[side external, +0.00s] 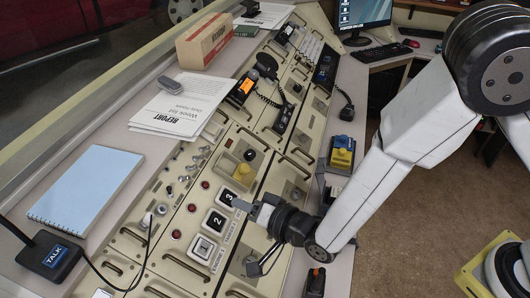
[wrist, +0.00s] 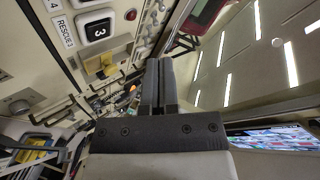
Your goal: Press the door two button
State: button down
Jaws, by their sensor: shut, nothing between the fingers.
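The button marked 2 (side external: 216,221) is in the middle of the row, with button 1 (side external: 202,248) nearer the camera and button 3 (side external: 227,197) farther away. My gripper (side external: 243,205) is shut and empty, just right of buttons 2 and 3; I cannot tell its height above the panel. In the wrist view the shut fingers (wrist: 159,66) point up the picture, and button 3 (wrist: 97,29) shows at upper left. Button 2 is not identifiable there.
A yellow knob or switch (side external: 244,174) stands just beyond button 3. Red indicators (side external: 191,207) lie left of the buttons. A handset (side external: 280,115) with a coiled cord is farther up. A blue notepad (side external: 88,186) and a TALK box (side external: 52,258) lie at left.

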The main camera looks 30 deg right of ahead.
aim_at(214, 217)
jog(key=shift+w+a+f, duration=0.55)
jog(key=shift+f, duration=0.65)
jog(key=shift+w+a+f, duration=0.5)
jog(key=shift+w+f, duration=0.05)
jog(key=shift+f, duration=0.6)
jog(key=shift+w+a+f, duration=0.55)
jog(key=shift+f, duration=0.65)
jog(key=shift+w+a+f, duration=0.2)
jog(key=shift+f, duration=0.2)
jog(key=shift+w+a+f, duration=0.15)
jog(key=shift+f, duration=0.25)
dwell(0.8)
jog(key=shift+r, duration=0.1)
dwell(0.3)
jog(key=shift+s+d+r, duration=0.2)
jog(key=shift+r, duration=0.15)
jog(key=shift+s+d+r, duration=0.15)
jog(key=shift+r, duration=0.3)
jog(key=shift+s+d+r, duration=0.35)
jog(key=shift+r, duration=0.3)
jog(key=shift+s+d+r, duration=0.3)
jog(key=shift+r, duration=0.4)
jog(key=shift+s+d+r, duration=0.35)
jog(key=shift+r, duration=0.3)
